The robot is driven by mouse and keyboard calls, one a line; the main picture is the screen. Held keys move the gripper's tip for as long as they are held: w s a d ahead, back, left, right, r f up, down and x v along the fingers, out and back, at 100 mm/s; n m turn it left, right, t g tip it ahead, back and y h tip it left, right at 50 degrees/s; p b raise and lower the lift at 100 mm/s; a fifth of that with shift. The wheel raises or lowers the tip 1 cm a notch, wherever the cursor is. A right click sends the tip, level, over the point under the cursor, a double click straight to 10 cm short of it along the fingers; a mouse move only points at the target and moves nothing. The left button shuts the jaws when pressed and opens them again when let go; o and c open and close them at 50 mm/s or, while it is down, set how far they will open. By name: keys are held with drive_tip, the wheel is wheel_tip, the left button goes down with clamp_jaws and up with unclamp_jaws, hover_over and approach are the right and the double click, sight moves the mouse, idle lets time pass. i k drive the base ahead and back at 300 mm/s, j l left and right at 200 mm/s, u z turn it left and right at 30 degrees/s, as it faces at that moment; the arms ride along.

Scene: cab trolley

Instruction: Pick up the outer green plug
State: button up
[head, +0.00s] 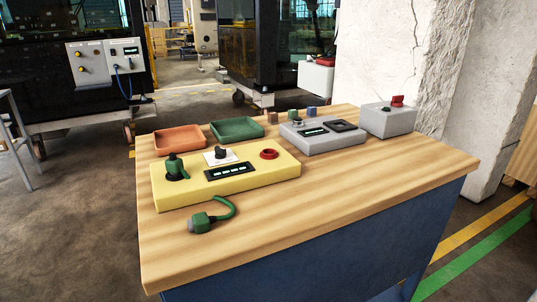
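A green plug (203,222) with a grey end lies on the wooden table top, in front of the yellow box (266,183). A green cable (233,206) curves from it back towards the box's front side. A second green piece (176,165), shaped like a plug or knob, stands upright on a dark round base at the left of the yellow box's top. My gripper is not in the head view, and nothing touches either green piece.
The table (330,195) carries an orange tray (179,139), a green tray (237,129), a grey panel box (322,136), several small blocks and a grey box with a red switch (388,118). The front and right of the table top are clear. A pillar (385,50) stands behind.

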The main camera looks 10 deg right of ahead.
sight(200, 223)
drive_tip(key=l+u, duration=0.1)
drive_tip(key=u, duration=0.4)
drive_tip(key=i+l+u, duration=0.1)
drive_tip(key=u, duration=0.35)
drive_tip(key=l+u, duration=0.1)
drive_tip(key=u, duration=0.4)
drive_tip(key=l+u, duration=0.1)
drive_tip(key=u, duration=0.35)
drive_tip(key=k+l+u, duration=0.1)
drive_tip(key=l+u, duration=0.2)
drive_tip(key=k+l+u, duration=0.25)
drive_tip(key=l+u, duration=0.3)
drive_tip(key=l, duration=0.15)
drive_tip(key=k+l, duration=0.3)
drive_tip(key=l, duration=0.15)
drive_tip(key=k+l+u, duration=0.15)
drive_tip(key=k+l, duration=0.15)
drive_tip(key=l, duration=0.1)
